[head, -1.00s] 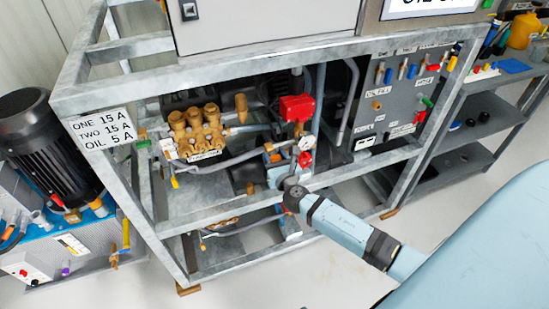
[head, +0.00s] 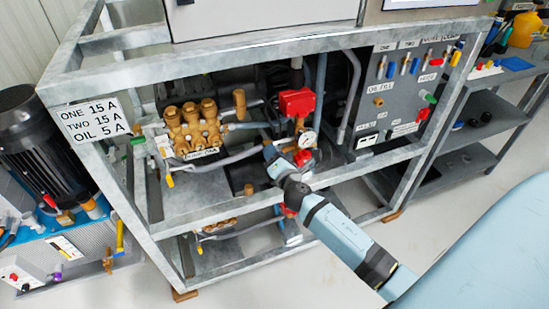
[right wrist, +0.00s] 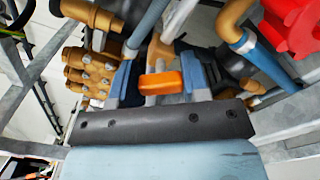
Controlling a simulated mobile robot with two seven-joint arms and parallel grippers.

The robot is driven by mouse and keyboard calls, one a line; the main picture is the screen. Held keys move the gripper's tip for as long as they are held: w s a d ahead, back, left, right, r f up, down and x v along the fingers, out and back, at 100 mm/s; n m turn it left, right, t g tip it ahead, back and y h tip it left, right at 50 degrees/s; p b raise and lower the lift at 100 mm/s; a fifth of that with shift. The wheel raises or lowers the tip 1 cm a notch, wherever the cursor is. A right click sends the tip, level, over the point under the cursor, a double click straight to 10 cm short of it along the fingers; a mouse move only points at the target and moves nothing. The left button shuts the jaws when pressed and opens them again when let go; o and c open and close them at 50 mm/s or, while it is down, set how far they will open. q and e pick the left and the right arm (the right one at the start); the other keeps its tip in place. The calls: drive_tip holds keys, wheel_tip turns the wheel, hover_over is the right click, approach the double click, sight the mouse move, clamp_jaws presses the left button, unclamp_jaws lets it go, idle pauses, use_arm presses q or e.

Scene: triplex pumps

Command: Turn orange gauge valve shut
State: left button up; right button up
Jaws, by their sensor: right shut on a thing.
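The orange gauge valve handle (right wrist: 161,84) sits between the two fingers of my right gripper (right wrist: 158,82) in the right wrist view, with a finger against each side. In the head view my right gripper (head: 268,150) reaches into the frame in front of the pipes, left of the round white gauge (head: 308,139). The orange handle is hidden there behind the gripper. My left gripper is in neither view.
A brass pump (head: 195,127) is left of the gripper. A red box (head: 297,102) and grey pipes are close above and beside it. The grey metal frame rail (head: 350,171) runs below. A labelled valve panel (head: 405,90) stands right.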

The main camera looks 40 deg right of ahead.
drive_tip(key=m, duration=0.3)
drive_tip(key=shift+f+m+b, duration=0.1)
drive_tip(key=shift+m+b, duration=0.3)
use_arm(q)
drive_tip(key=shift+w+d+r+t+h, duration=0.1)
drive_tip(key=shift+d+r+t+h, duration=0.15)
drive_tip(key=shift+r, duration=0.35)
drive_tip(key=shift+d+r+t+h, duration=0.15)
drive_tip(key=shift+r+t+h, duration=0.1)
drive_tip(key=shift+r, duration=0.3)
use_arm(e)
drive_tip(key=shift+m, duration=1.8)
drive_tip(key=o, duration=0.9)
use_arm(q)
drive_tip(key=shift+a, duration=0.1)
use_arm(e)
drive_tip(key=shift+s, duration=0.15)
